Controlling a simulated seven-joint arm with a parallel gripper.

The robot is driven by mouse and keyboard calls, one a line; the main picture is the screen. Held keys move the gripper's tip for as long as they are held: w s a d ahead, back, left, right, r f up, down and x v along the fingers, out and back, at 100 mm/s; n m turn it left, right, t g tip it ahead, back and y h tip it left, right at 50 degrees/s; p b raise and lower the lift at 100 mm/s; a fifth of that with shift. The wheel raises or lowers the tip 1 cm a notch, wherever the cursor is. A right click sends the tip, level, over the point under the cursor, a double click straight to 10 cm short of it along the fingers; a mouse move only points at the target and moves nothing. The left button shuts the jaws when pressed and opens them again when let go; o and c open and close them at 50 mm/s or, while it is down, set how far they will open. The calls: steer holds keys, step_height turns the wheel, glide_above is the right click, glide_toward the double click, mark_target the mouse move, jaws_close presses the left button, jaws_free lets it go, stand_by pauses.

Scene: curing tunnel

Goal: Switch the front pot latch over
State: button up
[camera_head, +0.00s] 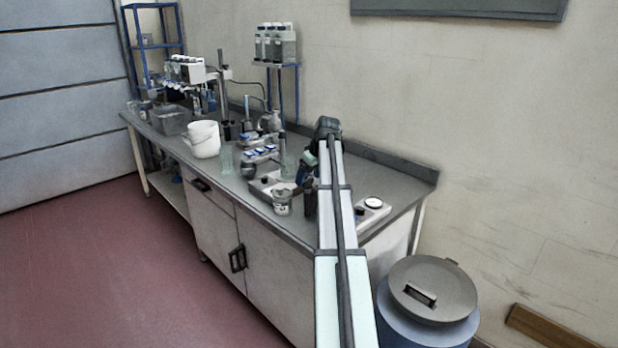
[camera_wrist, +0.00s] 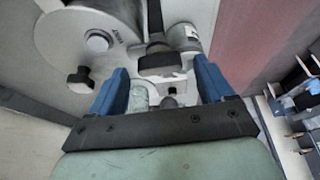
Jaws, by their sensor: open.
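My gripper (camera_wrist: 160,75) is open, its two blue fingers spread apart in the wrist view, with nothing held between them. Just beyond the fingers is a black latch-like handle (camera_wrist: 157,62) beside a small grey round fitting (camera_wrist: 184,37). A large round grey metal body (camera_wrist: 75,35) with a central cap and a black knob (camera_wrist: 80,79) is at the upper left. I cannot tell for sure which of these black parts is the front pot latch. In the head view, a small light pot (camera_head: 283,202) stands near the bench's front edge, left of my arm.
The bench (camera_head: 205,182) holds a white bucket (camera_head: 203,140), a grey tub (camera_head: 169,120) and several glass and lab items. A white device with a round plate (camera_head: 372,203) lies right of my arm. A blue lidded drum (camera_head: 430,320) stands on the floor at right.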

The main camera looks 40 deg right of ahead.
steer(key=v, duration=1.3)
steer(key=w+a+f+g, duration=0.1)
steer(key=w+a+f, duration=0.2)
steer(key=a+f, duration=0.75)
steer(key=w+a+f+g, duration=0.1)
steer(key=w+a+f, duration=0.3)
steer(key=a+f, duration=0.65)
steer(key=s+a+f+g, duration=0.1)
steer(key=s+a+f, duration=0.2)
steer(key=a+f, duration=0.8)
steer(key=s+a+f+g, duration=0.1)
steer(key=s+a+f, duration=0.3)
steer(key=a+f, duration=0.75)
steer(key=s+a+f, duration=0.8)
steer(key=s+a, duration=0.1)
steer(key=a, duration=0.2)
steer(key=s+f+g, duration=0.3)
steer(key=s+f, duration=0.7)
steer(key=s, duration=0.5)
steer(key=s+f+g, duration=0.4)
steer(key=s+f, duration=0.6)
steer(key=s, duration=0.5)
steer(key=shift+d+f, duration=0.2)
steer(key=shift+f, duration=0.15)
